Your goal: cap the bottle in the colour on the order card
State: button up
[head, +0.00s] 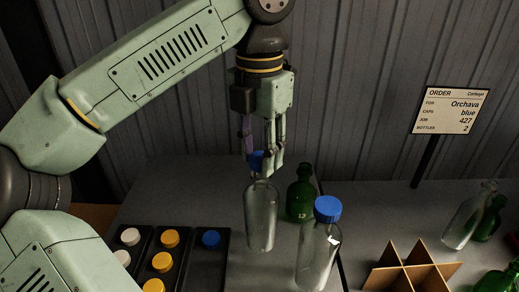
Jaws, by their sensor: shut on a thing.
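The order card (451,112) at the right reads Orchava, caps blue, job 427, bottles 2. My gripper (265,163) is shut on a blue cap (257,159) right at the mouth of an upright clear bottle (261,215). I cannot tell whether the cap touches or sits on the neck, as the fingers partly hide it. A second clear bottle (316,258) in front and to the right wears a blue cap (327,209). The dark cap tray (224,262) at the lower left holds white caps (130,236), yellow caps (169,238) and a blue cap (211,238).
A green bottle (300,195) stands close behind, right of the gripped cap. A cardboard divider (410,270) is at the lower right, with clear (464,218) and green bottles (490,220) beyond it. A corrugated wall (370,70) closes the back.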

jog(key=shift+f+b, duration=0.5)
jog(key=shift+f, duration=0.25)
dwell(1.1)
jog(key=o, duration=0.9)
jog(key=o, duration=0.5)
